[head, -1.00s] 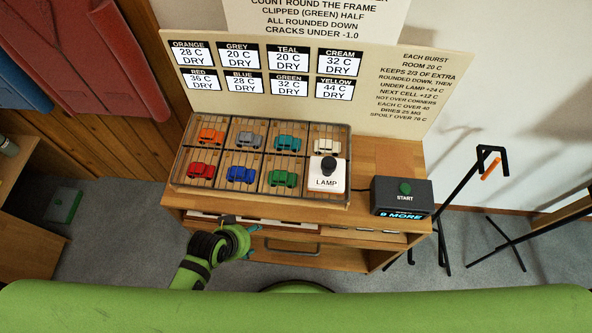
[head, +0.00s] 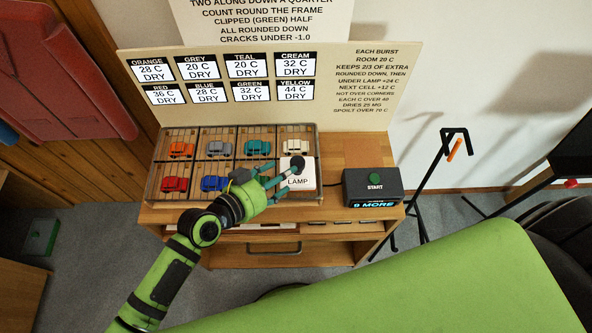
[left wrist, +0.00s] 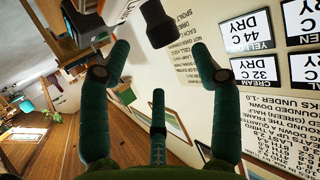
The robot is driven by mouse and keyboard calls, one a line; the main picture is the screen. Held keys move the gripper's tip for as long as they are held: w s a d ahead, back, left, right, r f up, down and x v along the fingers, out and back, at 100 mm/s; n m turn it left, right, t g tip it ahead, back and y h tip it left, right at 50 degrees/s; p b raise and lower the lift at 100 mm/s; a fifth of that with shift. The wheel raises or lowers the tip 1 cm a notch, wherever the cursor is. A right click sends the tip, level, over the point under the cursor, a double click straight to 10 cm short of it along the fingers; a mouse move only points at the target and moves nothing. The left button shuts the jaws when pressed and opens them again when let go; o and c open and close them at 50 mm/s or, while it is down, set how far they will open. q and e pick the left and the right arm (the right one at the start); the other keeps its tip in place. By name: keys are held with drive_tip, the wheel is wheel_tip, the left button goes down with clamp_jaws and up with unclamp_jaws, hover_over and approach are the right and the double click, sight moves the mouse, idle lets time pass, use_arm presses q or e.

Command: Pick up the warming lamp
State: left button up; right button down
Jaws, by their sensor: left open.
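The warming lamp (head: 303,184) is a white block marked LAMP with a black knob on top. It sits in the front right cell of the framed tray (head: 152,186). My left gripper (head: 279,176) is open, its teal fingers at the lamp's left side near the knob; they cover part of the lamp's face. I cannot tell whether they touch it. In the left wrist view the spread fingers (left wrist: 158,62) have nothing between them, and a black knob, apparently the lamp's, shows beyond them at the top. My right gripper is not in view.
Toy cars such as the orange car (head: 181,149) and red car (head: 174,184) fill other cells; my gripper hides the green car's cell. A START box (head: 373,188) stands right of the tray. A card board (head: 330,115) rises behind. A black stand (head: 430,185) is at the right.

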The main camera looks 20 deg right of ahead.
sight(292, 176)
use_arm(q)
drive_tip(key=shift+w+p+x, duration=0.15)
drive_tip(key=shift+p+x, duration=0.1)
drive_tip(key=shift+x, duration=1.15)
drive_tip(key=shift+w+p+x, duration=0.15)
drive_tip(key=shift+p+x, duration=0.1)
drive_tip(key=shift+x, duration=1.15)
drive_tip(key=shift+a, duration=0.2)
clamp_jaws()
